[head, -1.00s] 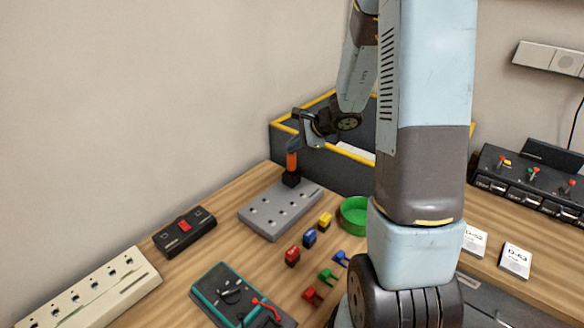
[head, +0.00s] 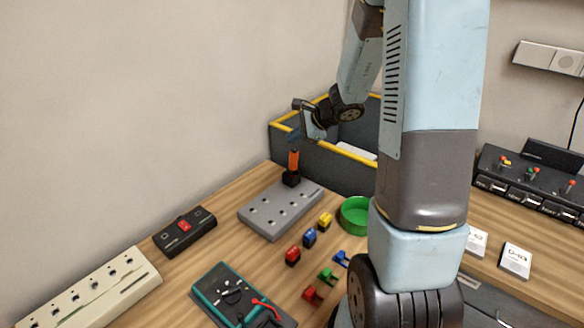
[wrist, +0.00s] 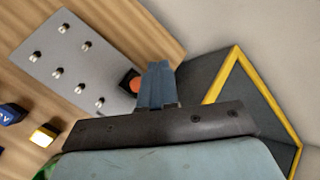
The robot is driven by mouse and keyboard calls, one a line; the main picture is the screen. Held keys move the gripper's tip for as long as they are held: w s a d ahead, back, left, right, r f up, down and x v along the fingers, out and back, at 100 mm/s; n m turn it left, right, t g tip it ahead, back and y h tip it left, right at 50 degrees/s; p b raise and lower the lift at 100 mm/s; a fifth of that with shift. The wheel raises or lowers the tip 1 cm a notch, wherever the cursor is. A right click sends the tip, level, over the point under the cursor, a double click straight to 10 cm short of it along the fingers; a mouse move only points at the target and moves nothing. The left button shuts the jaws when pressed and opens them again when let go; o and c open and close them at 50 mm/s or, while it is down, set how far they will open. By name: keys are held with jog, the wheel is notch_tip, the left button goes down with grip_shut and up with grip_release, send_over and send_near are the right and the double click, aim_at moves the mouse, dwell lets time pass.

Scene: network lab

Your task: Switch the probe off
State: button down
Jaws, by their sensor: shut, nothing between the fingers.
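An upright orange piece (head: 293,161) in a black base (head: 291,179), which looks like the probe, stands at the far end of the grey plate (head: 262,215) with silver pegs. My gripper (head: 296,144) is shut and empty, just above the orange piece's top; I cannot tell whether they touch. In the wrist view the blue fingers (wrist: 157,84) are together, beside and partly over the orange top (wrist: 132,82). A black box with a red switch (head: 184,226) lies left of the plate. No switch on the orange piece can be made out.
A bin with yellow edges (head: 348,163) stands behind the gripper. A green round dish (head: 355,216) and several small coloured blocks lie right of the plate. A white power strip (head: 95,290) and a teal meter (head: 226,289) are nearer. My arm hides part of the right side.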

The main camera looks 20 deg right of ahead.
jog(key=shift+r, duration=2.4)
